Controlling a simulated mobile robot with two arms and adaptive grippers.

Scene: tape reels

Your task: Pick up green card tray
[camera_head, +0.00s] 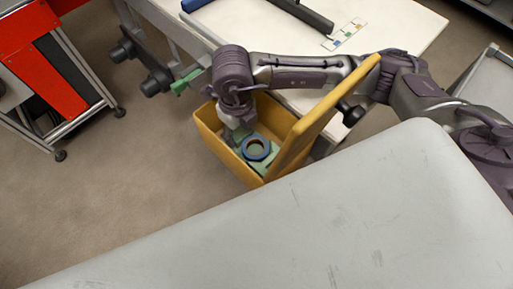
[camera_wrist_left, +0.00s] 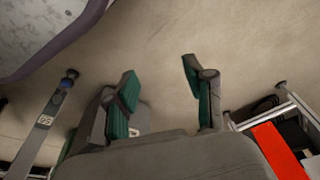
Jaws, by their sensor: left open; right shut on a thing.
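A green card tray (camera_head: 259,167) lies low inside an open yellow box (camera_head: 208,131), and the box walls hide part of it. A blue ring-shaped reel (camera_head: 257,149) sits on top of it. My right gripper (camera_head: 239,138) reaches down into the box from above, at the left side of the reel. It is shut on the green card tray's edge, though its fingertips are small and partly hidden. My left gripper (camera_wrist_left: 160,88) shows in the left wrist view, open and empty, its fingers apart above bare floor.
A pale table (camera_head: 400,35) with dark and blue bars and a small colour card (camera_head: 344,34) stands behind the box. A grey surface (camera_head: 300,225) fills the foreground. A red cart (camera_head: 40,65) stands at the left. The floor between is clear.

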